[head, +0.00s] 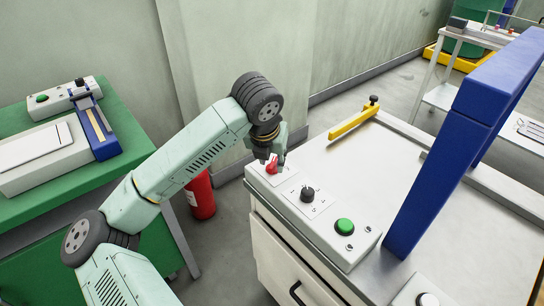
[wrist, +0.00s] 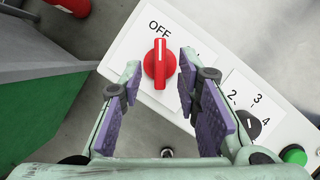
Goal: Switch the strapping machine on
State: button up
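The strapping machine (head: 420,185) has a pale top, a blue arch (head: 455,130) and a control strip along its near left edge. Its red rotary switch (head: 272,166) sits at the strip's far end. In the wrist view the red switch (wrist: 159,64) has its white line pointing toward the printed OFF. Another label right of it is mostly hidden by a finger. My gripper (head: 276,158) is over the switch. In the wrist view my gripper (wrist: 158,68) is open, with one purple-padded finger on each side of the knob; I cannot tell whether either touches it.
A black numbered dial (head: 307,194) and a green button (head: 344,226) follow along the strip. A yellow bar (head: 353,124) lies at the machine's far edge. A green bench (head: 120,130) with another device stands left. A red extinguisher (head: 201,196) stands on the floor between.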

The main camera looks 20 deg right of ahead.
jog(key=shift+x, duration=0.75)
jog(key=shift+c, duration=0.5)
grip_shut()
